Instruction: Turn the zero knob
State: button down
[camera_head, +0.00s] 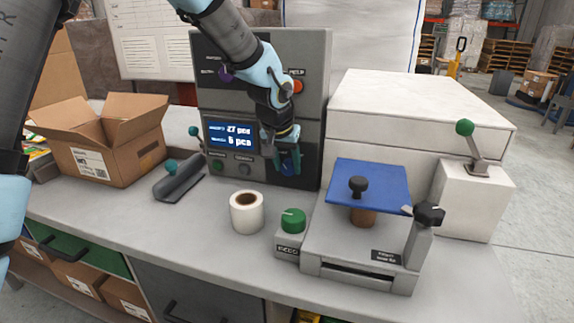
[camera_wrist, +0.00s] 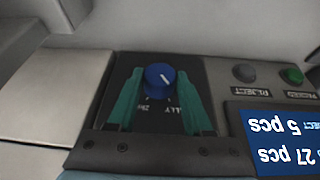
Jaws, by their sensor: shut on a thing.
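A round blue knob (camera_wrist: 160,80) with a white pointer line sits on a dark plate of the grey weigher panel (camera_head: 318,100). Small lettering stands beside it in the wrist view, upside down and partly covered. My gripper (camera_wrist: 160,88) has its green fingers on both sides of the blue knob and is shut on it. In the head view my gripper (camera_head: 288,165) is at the panel's lower right, right of the display (camera_head: 232,138). In the head view my gripper mostly hides the knob.
On the bench, a green knob (camera_head: 293,220) on a small block stands beside a blue-topped fixture (camera_head: 368,182). A white roll (camera_head: 247,212), a grey scoop-like tool (camera_head: 180,184) and an open carton (camera_head: 105,140) are to the left. A white box (camera_head: 420,110) stands right.

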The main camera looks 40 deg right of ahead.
jog(key=shift+s+d+f+b, duration=0.1)
jog(key=shift+b, duration=0.2)
jog(key=shift+s+d+f+t+b, duration=0.15)
jog(key=shift+t+b, duration=0.35)
jog(key=shift+b, duration=0.65)
jog(key=t+y+b, duration=0.1)
jog(key=b, duration=0.3)
jog(key=shift+s+f+m+t, duration=0.1)
jog(key=shift+m+t, duration=0.2)
jog(key=shift+m, duration=0.1)
jog(key=t+y+b, duration=0.1)
jog(key=t+b, duration=0.1)
jog(key=b, duration=0.1)
jog(key=shift+s+d+y+b, duration=0.1)
jog(key=shift+y+b, duration=0.2)
jog(key=shift+y, duration=0.1)
jog(key=shift+m+t+y+b, duration=0.3)
jog(key=shift+m+t+b, duration=0.1)
jog(key=shift+t+b, duration=0.35)
jog(key=shift+r, duration=0.25)
jog(key=shift+c, duration=1.6)
grip_release()
jog(key=shift+s, duration=0.1)
